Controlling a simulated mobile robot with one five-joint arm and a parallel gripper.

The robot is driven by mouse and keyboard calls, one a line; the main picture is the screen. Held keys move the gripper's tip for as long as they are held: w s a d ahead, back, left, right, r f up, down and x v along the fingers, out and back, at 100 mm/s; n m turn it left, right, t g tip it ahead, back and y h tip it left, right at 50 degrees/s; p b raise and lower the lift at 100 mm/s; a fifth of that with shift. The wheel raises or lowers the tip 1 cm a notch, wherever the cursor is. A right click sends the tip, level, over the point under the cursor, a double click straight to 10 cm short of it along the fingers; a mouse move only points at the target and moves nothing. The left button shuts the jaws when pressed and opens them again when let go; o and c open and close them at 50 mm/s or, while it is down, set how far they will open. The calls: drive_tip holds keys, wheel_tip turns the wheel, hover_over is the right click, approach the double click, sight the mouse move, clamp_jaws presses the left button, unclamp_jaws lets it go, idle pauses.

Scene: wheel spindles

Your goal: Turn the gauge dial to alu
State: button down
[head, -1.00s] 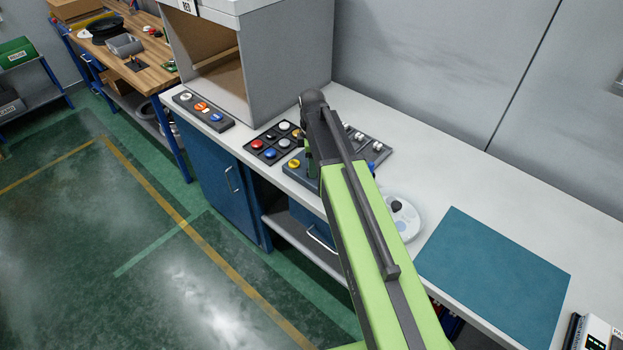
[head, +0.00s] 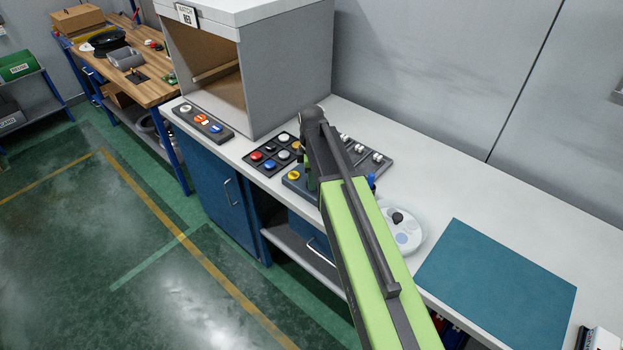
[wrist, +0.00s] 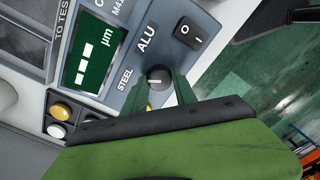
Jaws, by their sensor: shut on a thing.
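The gauge (wrist: 112,62) is a blue-grey box with a green display, seen in the wrist view. Its small dark round dial (wrist: 160,76) carries a pale pointer line, which lies roughly level; I cannot tell for sure which end points. The STEEL label (wrist: 125,79) is left of the dial and the ALU label (wrist: 146,39) is above it. My gripper (wrist: 161,84) is shut on the dial, with one green finger on each side. In the head view my arm covers most of the gripper and the dial is hidden.
A black and white rocker switch (wrist: 188,36) sits close to the dial on the gauge. Yellow and white buttons (wrist: 60,110) lie left of it. A teal mat (head: 500,285) and a round pale dish (head: 405,237) are right of my arm on the bench.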

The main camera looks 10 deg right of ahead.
drive_tip(key=m, duration=0.5)
drive_tip(key=shift+d+m, duration=0.1)
drive_tip(key=shift+m, duration=0.3)
drive_tip(key=m, duration=0.6)
drive_tip(key=shift+s, duration=0.1)
idle(0.3)
drive_tip(key=c, duration=1)
unclamp_jaws()
drive_tip(key=shift+r, duration=0.1)
